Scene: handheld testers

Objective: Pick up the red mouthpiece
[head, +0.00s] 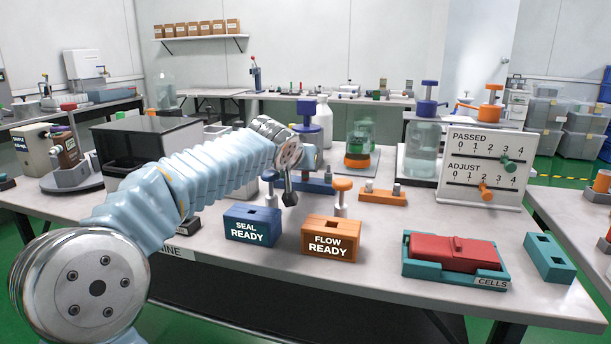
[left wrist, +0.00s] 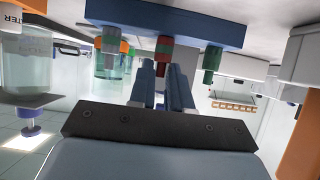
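The red mouthpiece (left wrist: 164,47) stands in a blue rack (left wrist: 165,14) at the top of the left wrist view, which appears upside down. In the head view my left gripper (head: 290,192) is at the blue rack (head: 318,186), and the red mouthpiece is hidden there. My right gripper is not in view.
A blue SEAL READY block (head: 252,224) and an orange FLOW READY block (head: 331,238) stand in front of the rack. An orange-knobbed post (head: 342,187) is close on the right. A teal CELLS tray (head: 420,268) holds a red block farther right.

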